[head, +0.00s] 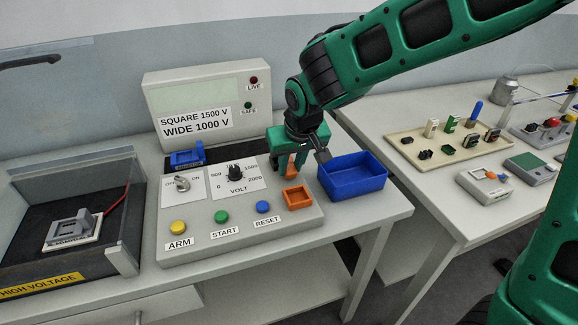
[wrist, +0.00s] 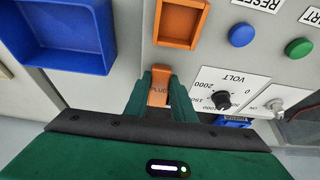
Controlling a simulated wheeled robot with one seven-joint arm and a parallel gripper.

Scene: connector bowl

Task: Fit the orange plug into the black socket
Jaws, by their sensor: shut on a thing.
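My gripper (head: 291,168) is shut on an orange plug (head: 290,172), held over the right part of the grey test console. In the wrist view the plug (wrist: 159,90) shows between the two green fingers (wrist: 160,92). A square orange frame (head: 298,197) with a recess is on the console, just in front of the plug; it also shows in the wrist view (wrist: 180,22). The plug appears apart from it. Small black parts (head: 471,141) sit on a beige tray at the right; I cannot tell which is the black socket.
A blue bin (head: 353,177) stands right beside my gripper. The console (head: 240,229) carries buttons, knobs and an upright display. A walled high-voltage bay (head: 117,255) is at the left. The beige tray (head: 405,152) and several devices stand on a second table, past a gap.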

